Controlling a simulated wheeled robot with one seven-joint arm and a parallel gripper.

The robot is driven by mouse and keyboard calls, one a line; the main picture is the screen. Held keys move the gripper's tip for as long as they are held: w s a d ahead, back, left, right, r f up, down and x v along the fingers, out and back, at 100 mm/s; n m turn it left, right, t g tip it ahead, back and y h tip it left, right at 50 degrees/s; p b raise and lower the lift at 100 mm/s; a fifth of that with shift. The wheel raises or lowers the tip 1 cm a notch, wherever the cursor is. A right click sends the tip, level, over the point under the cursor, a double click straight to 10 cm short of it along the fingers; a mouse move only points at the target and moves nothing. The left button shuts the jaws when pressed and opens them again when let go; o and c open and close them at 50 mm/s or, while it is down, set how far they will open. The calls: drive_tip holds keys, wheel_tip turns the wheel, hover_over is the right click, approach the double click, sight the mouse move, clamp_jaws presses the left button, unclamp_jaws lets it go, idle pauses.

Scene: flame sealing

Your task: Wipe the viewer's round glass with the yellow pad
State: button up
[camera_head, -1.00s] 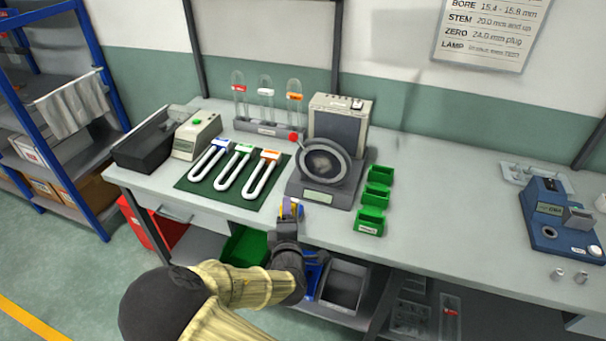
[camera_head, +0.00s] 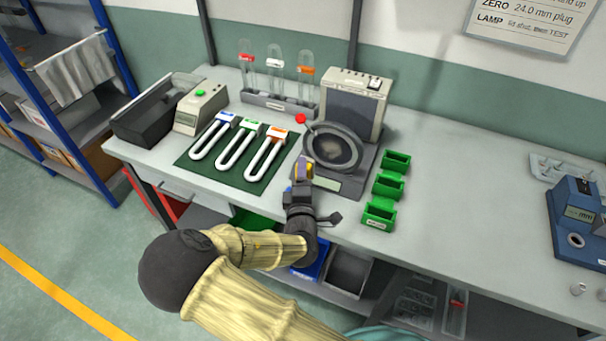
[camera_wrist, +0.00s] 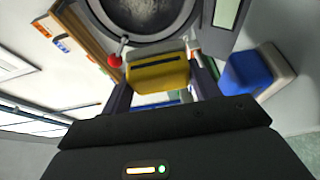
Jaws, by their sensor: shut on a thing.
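The viewer (camera_head: 352,108) is a grey box on the bench with a tilted round glass (camera_head: 332,150) in a dark ring at its front. The glass looks dark and smudged; it also shows at the top of the wrist view (camera_wrist: 145,12). A lever with a red knob (camera_head: 300,119) stands at the ring's left. My gripper (camera_head: 303,170) is shut on the yellow pad (camera_wrist: 158,76), held between its two fingers. The pad is just in front of the ring's lower left edge. I cannot tell whether it touches the ring.
Left of the viewer, several U-shaped white tubes lie on a green mat (camera_head: 198,172). A rack (camera_head: 277,103) with glass tubes stands behind. Green bins (camera_head: 388,186) stand close to the viewer's right. A blue device (camera_head: 577,225) is far right, with bare bench between.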

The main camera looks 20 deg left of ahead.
drive_tip(key=shift+w, duration=0.15)
drive_tip(key=shift+w+d, duration=0.15)
drive_tip(key=shift+w, duration=1.3)
drive_tip(key=shift+w+d, duration=0.1)
drive_tip(key=shift+w, duration=1.35)
drive_tip(key=shift+w, duration=0.15)
drive_tip(key=shift+a, duration=0.1)
drive_tip(key=shift+w+d, duration=0.25)
drive_tip(key=shift+w, duration=0.55)
